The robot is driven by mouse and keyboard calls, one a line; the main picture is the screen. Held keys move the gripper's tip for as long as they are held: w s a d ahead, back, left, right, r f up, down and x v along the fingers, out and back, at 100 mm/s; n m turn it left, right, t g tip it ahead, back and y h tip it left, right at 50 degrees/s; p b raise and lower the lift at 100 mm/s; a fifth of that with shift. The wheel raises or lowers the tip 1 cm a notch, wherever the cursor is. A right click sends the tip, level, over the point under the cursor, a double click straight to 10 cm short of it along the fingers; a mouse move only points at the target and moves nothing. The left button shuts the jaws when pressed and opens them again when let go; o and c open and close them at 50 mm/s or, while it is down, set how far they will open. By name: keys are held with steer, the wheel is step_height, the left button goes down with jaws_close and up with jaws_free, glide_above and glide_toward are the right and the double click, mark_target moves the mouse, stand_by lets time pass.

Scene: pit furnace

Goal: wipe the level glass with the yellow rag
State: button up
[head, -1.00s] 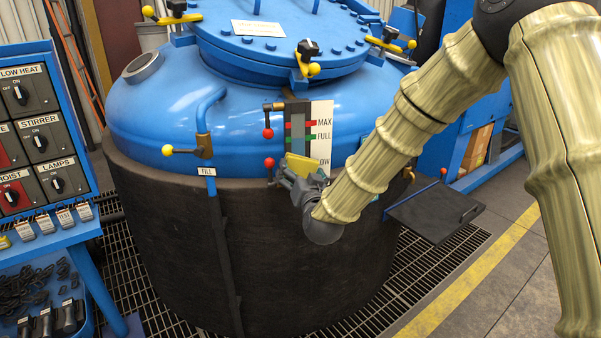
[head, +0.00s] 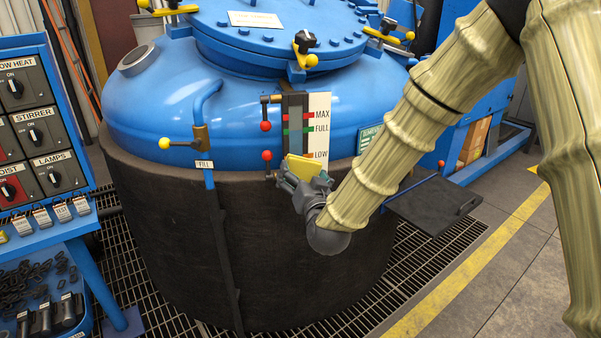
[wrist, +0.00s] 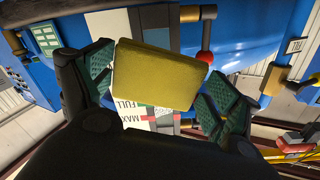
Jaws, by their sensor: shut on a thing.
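The yellow rag (head: 304,167) is a folded pad held in my gripper (head: 298,178), at the lower end of the level gauge. In the wrist view the rag (wrist: 158,75) sits between the two green-padded fingers of my gripper (wrist: 155,92). The level glass (head: 296,128) is a narrow upright strip on a dark backing beside a white scale marked MAX, FULL and LOW. The rag covers its lower end, close to the LOW mark. Whether the rag touches the glass I cannot tell.
Red-knobbed valves (head: 266,126) stick out left of the gauge. A yellow-knobbed valve (head: 165,143) is further left on the blue vessel (head: 150,95). A dark shelf (head: 435,205) juts out at right, and a switch panel (head: 35,120) stands at left.

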mark_target(302, 174)
steer(key=shift+s+d, duration=0.1)
steer(key=shift+s, duration=0.2)
steer(key=shift+v, duration=1.55)
steer(key=s+d+f+m+h, duration=0.1)
steer(key=s+d+f+h, duration=0.1)
steer(key=d+f, duration=0.9)
steer(key=s+d+f+m+h, duration=0.15)
steer(key=d+f, duration=0.45)
steer(key=f, duration=1)
steer(key=s+r+p, duration=0.2)
steer(key=r+p, duration=0.5)
steer(key=r, duration=0.1)
steer(key=s+r+p, duration=0.3)
steer(key=r+p, duration=0.4)
steer(key=r, duration=0.2)
steer(key=shift+s+a, duration=0.35)
